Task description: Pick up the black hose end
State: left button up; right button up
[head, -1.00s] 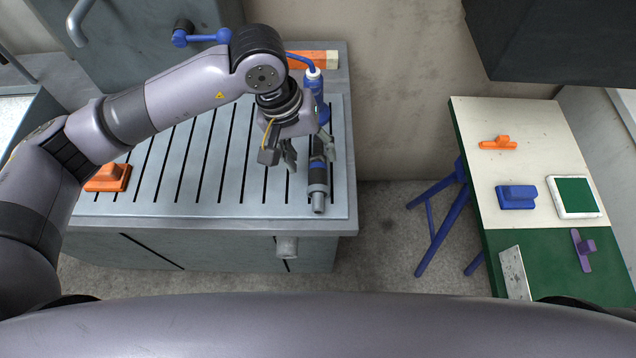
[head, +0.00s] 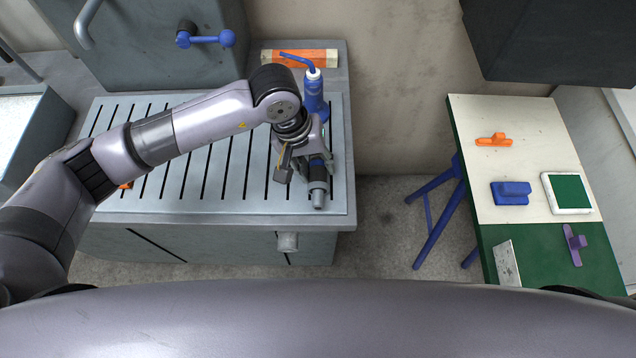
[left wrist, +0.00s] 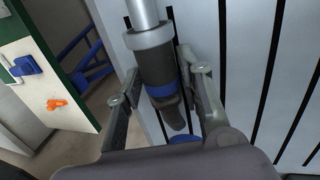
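The black hose end (head: 318,188) is a dark cylinder with a blue ring and a silver tip. It lies on the slotted metal table top, near its right edge, with the tip toward me. My left gripper (head: 307,167) is over it. In the left wrist view, the hose end (left wrist: 158,62) runs between the two spread fingers of my left gripper (left wrist: 160,85). Gaps show between the fingers and the hose end, so it is not gripped. Its far part is partly hidden by the gripper. My right gripper is not in view.
A blue bottle with a bent spout (head: 314,95) stands just behind the hose end. An orange and cream box (head: 300,58) lies at the back. An orange block (head: 126,185) is mostly hidden under my left arm. A green and white table (head: 520,150) stands right, across a floor gap.

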pick_arm(q)
grip_shut()
jog(key=shift+r, duration=0.15)
